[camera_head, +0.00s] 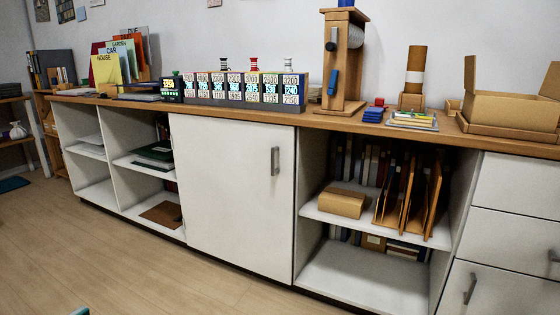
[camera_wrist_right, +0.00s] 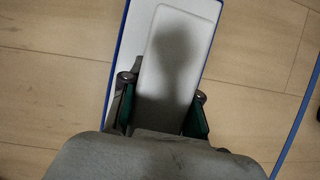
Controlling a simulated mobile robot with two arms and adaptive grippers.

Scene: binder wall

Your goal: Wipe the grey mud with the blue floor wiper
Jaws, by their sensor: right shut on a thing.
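In the right wrist view my right gripper (camera_wrist_right: 160,112) has its green-padded fingers on both sides of a long pale block (camera_wrist_right: 165,85) with rounded corners, and is shut on it. I take this for part of the blue floor wiper. A white strip with a blue edge (camera_wrist_right: 118,55) runs beside the block on the left. A dark, soft-edged patch lies on the block and looks like a shadow. I cannot make out the grey mud in either view. My left gripper cannot be made out; a small teal sliver shows at the head view's bottom left edge.
A long white cabinet (camera_head: 232,200) with open shelves and drawers spans the head view. Its wooden top carries books, number blocks, a wooden stand (camera_head: 343,60) and an open box (camera_head: 510,112). The wooden floor (camera_head: 130,250) in front is clear. Another blue edge (camera_wrist_right: 298,130) crosses the wrist view's right side.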

